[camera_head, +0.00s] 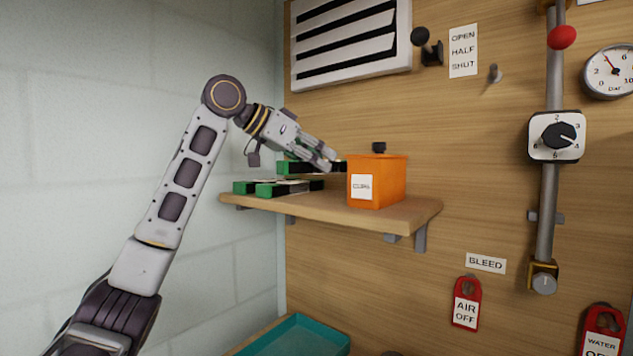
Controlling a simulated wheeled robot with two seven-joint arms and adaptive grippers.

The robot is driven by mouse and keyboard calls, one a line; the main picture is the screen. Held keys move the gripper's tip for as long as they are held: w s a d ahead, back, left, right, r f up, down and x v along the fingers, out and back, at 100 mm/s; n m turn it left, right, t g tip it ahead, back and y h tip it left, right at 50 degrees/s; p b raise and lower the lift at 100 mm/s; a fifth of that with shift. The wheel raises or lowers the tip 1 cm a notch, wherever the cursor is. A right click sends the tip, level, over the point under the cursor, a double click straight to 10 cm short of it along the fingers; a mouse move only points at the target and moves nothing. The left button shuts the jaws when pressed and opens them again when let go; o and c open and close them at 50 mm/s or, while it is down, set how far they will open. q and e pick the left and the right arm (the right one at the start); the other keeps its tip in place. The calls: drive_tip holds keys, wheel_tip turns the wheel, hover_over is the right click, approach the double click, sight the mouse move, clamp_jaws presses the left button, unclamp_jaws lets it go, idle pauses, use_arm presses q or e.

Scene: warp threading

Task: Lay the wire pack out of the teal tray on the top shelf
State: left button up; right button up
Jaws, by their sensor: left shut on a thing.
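My left gripper (328,161) reaches in over the wooden shelf (405,215) and is shut on a dark wire pack with a green end (296,167). The held pack lies roughly level, and the fingers hide part of it. It shows above other green-ended packs (265,188) that lie on the shelf; I cannot tell whether it touches them. The teal tray (300,338) is at the bottom edge, partly cut off, and its visible floor is bare. My right gripper is out of view.
An orange box (388,183) with a black knob and a "CLIPS"-like label stands on the shelf, close right of the gripper. A bare strip of shelf runs along its front. A louvred vent (352,40) is on the wall above. A vertical pipe (549,210) with a dial is at right.

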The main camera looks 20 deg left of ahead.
sight(317, 197)
use_arm(q)
drive_tip(key=shift+f, duration=0.35)
drive_tip(key=shift+f, duration=0.1)
drive_tip(key=shift+f, duration=1.95)
drive_tip(key=shift+f, duration=0.2)
drive_tip(key=o, duration=1.1)
drive_tip(key=shift+c, duration=0.2)
drive_tip(key=shift+r, duration=0.15)
drive_tip(key=b+v, duration=0.1)
drive_tip(key=v, duration=1.1)
drive_tip(key=shift+b, duration=0.4)
